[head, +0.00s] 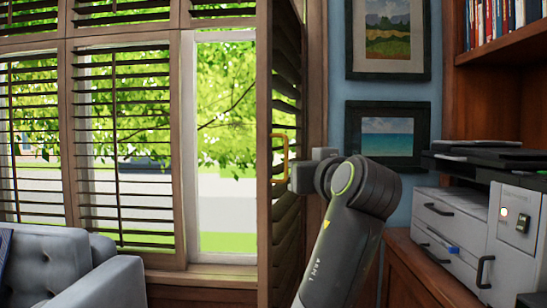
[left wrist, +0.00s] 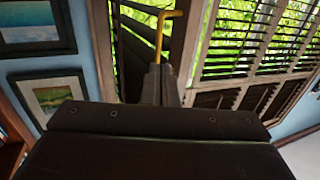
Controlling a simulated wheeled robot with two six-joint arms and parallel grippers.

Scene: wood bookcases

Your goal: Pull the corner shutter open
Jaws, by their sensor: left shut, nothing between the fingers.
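The corner shutter (head: 264,215) is a wooden louvred panel standing swung out from the bare window pane, seen nearly edge-on. Its yellow handle (head: 286,150) is on the side facing my arm. My left gripper (head: 287,183) is at the lower end of the handle, its tips close to the panel. In the left wrist view the dark fingers (left wrist: 161,82) are together, with the handle (left wrist: 159,38) rising just beyond their tips. I cannot tell whether they touch it. The shutter louvres (left wrist: 137,55) show behind. My right gripper is not in view.
Other louvred shutters (head: 125,150) cover the window to the left. A grey tufted sofa (head: 65,270) stands at lower left. Framed pictures (head: 387,160) hang on the blue wall beside my arm. A printer (head: 455,225) sits on a wooden cabinet (head: 415,275) at right.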

